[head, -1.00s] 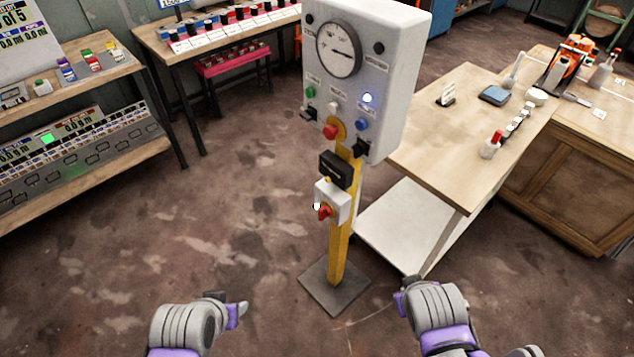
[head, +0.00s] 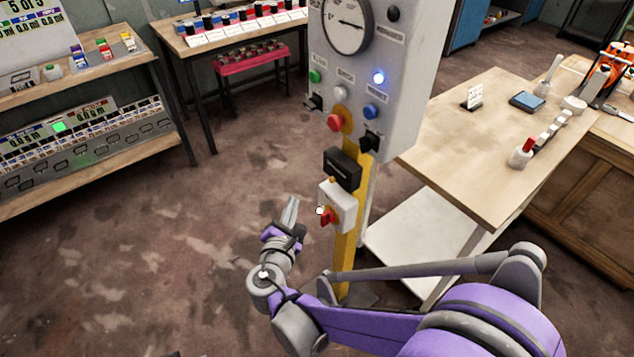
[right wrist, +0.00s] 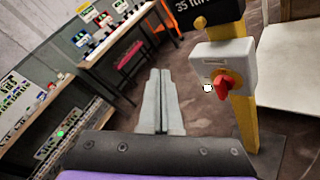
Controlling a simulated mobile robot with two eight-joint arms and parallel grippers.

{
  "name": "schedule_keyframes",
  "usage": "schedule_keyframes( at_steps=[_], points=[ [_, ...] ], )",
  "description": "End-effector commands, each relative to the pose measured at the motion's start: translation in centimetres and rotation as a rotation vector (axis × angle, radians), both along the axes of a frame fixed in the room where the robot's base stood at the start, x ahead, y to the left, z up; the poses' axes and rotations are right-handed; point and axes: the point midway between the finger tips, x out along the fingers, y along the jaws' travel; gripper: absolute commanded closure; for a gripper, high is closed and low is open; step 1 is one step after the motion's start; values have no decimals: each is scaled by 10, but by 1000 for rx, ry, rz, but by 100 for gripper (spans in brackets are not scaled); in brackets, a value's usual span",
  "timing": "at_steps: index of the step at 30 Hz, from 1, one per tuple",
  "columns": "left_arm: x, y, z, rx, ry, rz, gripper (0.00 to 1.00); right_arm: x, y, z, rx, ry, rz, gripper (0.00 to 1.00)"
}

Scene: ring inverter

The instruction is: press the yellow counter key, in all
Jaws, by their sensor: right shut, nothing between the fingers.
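The yellow counter key (right wrist: 199,22) shows in the right wrist view as a small rounded knob at the lower left of the black counter (right wrist: 208,10). The counter carries white characters, partly cut off by the frame. In the head view the black counter (head: 342,169) sits on the yellow post (head: 347,245), below the grey control box. My right gripper (head: 291,203) is shut and empty, left of the post and apart from it, fingers pointing up. Its fingers (right wrist: 161,75) in the right wrist view are left of and below the key. My left gripper is out of view.
A white switch box (head: 338,206) with a red knob (head: 327,217) is on the post just under the counter. The grey control box (head: 400,75) stands above. A wooden table (head: 470,165) is close on the right. Open floor (head: 150,260) lies to the left.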

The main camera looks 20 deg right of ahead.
Motion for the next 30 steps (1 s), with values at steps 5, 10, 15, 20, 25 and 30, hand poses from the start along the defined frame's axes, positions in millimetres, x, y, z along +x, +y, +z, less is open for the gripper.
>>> schedule_keyframes(
  at_steps=[5,10,15,20,25,30],
  points=[
    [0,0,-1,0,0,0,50,1,3,0,-21,-4,9,100],
    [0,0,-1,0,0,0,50,1,3,0,-20,-4,8,100],
    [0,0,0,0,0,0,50,3,-1,0,-18,-4,7,100],
    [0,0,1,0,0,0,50,8,-18,0,-19,-3,5,100],
    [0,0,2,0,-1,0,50,17,-41,0,-19,-4,4,100],
    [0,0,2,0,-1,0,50,24,-62,0,-19,-3,5,100]
  ],
)
